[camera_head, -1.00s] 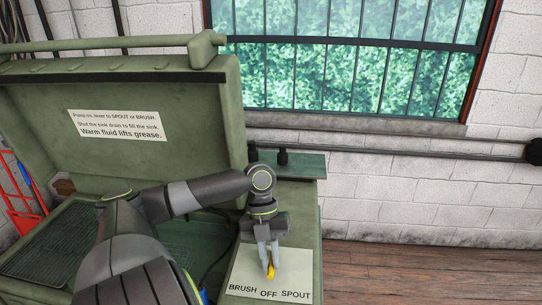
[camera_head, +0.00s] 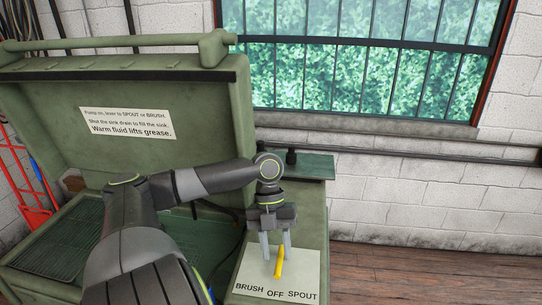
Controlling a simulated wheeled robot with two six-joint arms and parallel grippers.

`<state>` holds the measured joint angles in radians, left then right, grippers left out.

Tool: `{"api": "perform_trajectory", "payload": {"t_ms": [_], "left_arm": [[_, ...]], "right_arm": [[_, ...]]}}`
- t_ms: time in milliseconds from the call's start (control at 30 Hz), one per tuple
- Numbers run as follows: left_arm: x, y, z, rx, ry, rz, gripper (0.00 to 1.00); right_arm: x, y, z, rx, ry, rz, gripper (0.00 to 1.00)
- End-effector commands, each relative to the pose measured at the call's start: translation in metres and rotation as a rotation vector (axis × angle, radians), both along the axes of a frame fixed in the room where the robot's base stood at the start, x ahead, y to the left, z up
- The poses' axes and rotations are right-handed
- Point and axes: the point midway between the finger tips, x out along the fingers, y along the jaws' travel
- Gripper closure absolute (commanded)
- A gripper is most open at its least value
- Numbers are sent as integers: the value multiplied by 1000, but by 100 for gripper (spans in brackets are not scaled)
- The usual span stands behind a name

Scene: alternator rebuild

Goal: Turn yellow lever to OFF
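The yellow lever (camera_head: 279,264) stands on a pale label plate (camera_head: 245,272) printed BRUSH, OFF and SPOUT. The lever's near end lies just above the word OFF, and the lever tilts slightly in the picture. My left gripper (camera_head: 276,257) is over the plate with its two fingers spread apart. One finger is to the left of the lever with a clear gap. The other is close to the lever's far end, and I cannot tell whether they touch. The gripper holds nothing. My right gripper is not in view.
The green parts washer's raised lid (camera_head: 205,120) stands behind my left arm, with an instruction label (camera_head: 122,123). Its sink (camera_head: 60,240) is at left, partly hidden by my arm. A small green shelf (camera_head: 310,167) is behind the plate. Floor at right (camera_head: 430,275) is clear.

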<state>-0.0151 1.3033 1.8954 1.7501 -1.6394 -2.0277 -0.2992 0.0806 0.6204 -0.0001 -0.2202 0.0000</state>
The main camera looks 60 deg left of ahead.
Motion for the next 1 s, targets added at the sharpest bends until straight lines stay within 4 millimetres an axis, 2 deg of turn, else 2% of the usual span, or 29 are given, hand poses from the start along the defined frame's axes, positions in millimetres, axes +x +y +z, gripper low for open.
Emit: {"api": "perform_trajectory", "payload": {"t_ms": [600,800,1000], "left_arm": [[18,51,113,4,-6,2,64],[20,59,133,0,-4,0,64],[21,61,138,0,-3,-1,64]], "right_arm": [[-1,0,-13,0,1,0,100],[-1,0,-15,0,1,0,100],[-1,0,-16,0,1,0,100]]}}
